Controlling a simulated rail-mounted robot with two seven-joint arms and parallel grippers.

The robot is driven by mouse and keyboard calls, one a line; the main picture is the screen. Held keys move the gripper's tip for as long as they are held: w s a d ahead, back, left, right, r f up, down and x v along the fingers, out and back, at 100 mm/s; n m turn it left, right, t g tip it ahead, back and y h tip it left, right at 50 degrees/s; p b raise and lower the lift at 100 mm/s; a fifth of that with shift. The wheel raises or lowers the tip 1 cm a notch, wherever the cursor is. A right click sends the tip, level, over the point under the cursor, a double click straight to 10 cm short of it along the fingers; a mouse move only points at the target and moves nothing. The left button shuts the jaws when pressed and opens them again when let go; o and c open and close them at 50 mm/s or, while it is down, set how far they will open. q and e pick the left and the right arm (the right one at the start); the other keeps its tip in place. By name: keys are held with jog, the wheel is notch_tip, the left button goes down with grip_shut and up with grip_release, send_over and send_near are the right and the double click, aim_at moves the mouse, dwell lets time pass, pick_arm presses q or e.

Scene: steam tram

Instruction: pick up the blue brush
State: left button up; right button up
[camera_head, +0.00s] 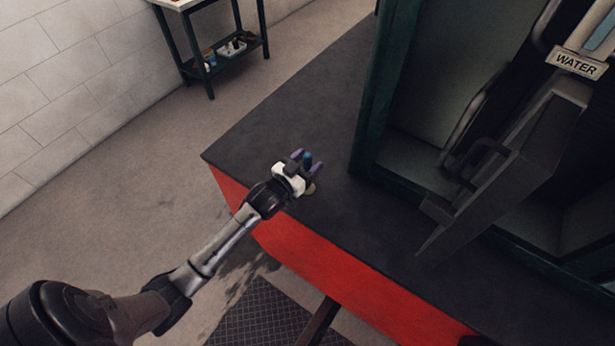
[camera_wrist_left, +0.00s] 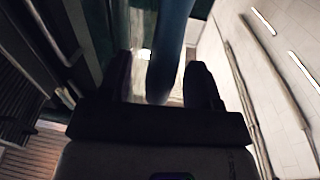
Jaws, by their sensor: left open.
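The blue brush (camera_head: 307,158) shows as a small blue shape between the fingers of my left gripper (camera_head: 306,163), over the dark deck near its red-sided edge. A pale round bit shows just below the gripper; I cannot tell if it is part of the brush. In the left wrist view the blue handle (camera_wrist_left: 172,45) stands between the two dark fingers of the left gripper (camera_wrist_left: 163,82). The gripper is open around the handle, with a gap on the right side; contact on the left is unclear. The lower end of the handle is partly hidden. My right gripper is not in view.
The dark deck (camera_head: 300,115) has free room around the gripper. The green tram body with a "WATER" sign (camera_head: 579,65) and a dark slanted box (camera_head: 520,160) stands to the right. A small shelf table (camera_head: 222,52) stands at the back left by the wall.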

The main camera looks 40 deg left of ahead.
pick_arm(q)
jog(key=shift+c, duration=0.2)
jog(key=c, duration=0.9)
jog(key=shift+c, duration=0.3)
jog(key=shift+r, duration=0.1)
